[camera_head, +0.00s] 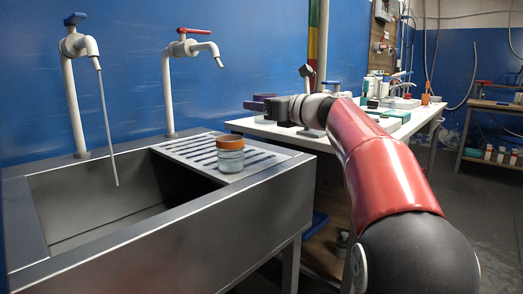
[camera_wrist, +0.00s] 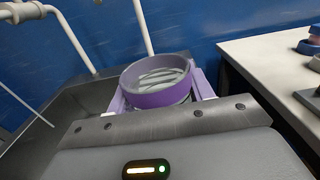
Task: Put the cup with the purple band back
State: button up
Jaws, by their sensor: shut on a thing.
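The cup with the purple band (camera_wrist: 152,97) shows in the wrist view, its round open mouth facing the camera. Its inside looks pale and glassy; whether anything is in it I cannot tell. My gripper (camera_wrist: 160,90) is shut on the cup, with a purple finger on either side of it. In the head view my gripper (camera_head: 260,103) is held out to the left, beyond the sink's right end and in front of the blue wall. The cup is hard to make out there among the purple parts.
A metal sink (camera_head: 280,212) stands at left with a blue-handled tap (camera_head: 78,42) and a red-handled tap (camera_head: 190,47). A thin pale line hangs from the blue-handled tap. A white bench (camera_head: 428,117) with labware stands at right.

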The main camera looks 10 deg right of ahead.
notch_tip(320, 180, down, 8)
jog(key=shift+f+b, duration=0.25)
jog(key=shift+b, duration=0.95)
jog(key=o, duration=1.1)
jog(key=v, duration=1.2)
